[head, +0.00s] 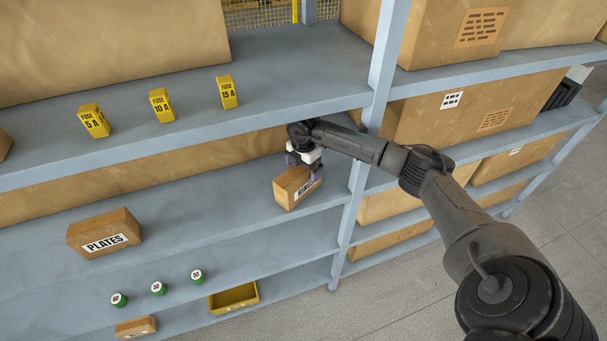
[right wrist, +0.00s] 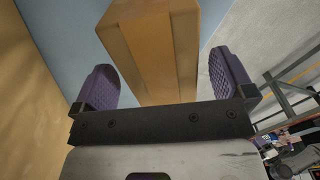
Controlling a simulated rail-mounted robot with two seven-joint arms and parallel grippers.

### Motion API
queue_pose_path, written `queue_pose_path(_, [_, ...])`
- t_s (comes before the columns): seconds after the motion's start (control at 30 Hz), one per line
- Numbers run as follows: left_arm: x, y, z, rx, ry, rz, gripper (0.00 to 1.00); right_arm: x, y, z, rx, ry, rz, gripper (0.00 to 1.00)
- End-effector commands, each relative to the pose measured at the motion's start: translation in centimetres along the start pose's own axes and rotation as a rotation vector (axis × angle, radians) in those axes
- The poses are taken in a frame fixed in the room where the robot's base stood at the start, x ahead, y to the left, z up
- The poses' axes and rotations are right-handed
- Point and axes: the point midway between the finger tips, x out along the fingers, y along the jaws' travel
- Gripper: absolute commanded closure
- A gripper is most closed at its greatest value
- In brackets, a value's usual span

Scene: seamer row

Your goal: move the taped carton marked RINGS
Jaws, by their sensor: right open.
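The taped carton marked RINGS (head: 294,190) sits on the middle shelf, near the shelf's right end by the upright. My right gripper (head: 303,172) is at the carton's upper back part, its label partly covered by a finger. In the right wrist view the carton (right wrist: 152,50) with its tape strip lies ahead, between the two purple fingers of the open gripper (right wrist: 165,85). Gaps show on both sides near the fingertips, so the fingers do not appear to grip it. My left gripper is not in view.
A carton marked PLATES (head: 104,235) stands on the same shelf to the left. Yellow fuse boxes (head: 162,105) stand on the shelf above. A blue upright (head: 362,170) stands close right of the RINGS carton.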

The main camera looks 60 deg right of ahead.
Motion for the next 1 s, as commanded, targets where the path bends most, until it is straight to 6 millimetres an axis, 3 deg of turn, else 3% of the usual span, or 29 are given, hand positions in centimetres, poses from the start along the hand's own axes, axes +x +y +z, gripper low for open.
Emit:
queue_pose_path(0.3, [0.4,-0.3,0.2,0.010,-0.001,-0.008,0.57,-3.3,0.0,0.0,0.000,0.000,0.000,0.00])
queue_pose_path(1.0, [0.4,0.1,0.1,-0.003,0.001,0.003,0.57,-3.7,0.0,0.0,-0.001,0.000,-0.001,0.00])
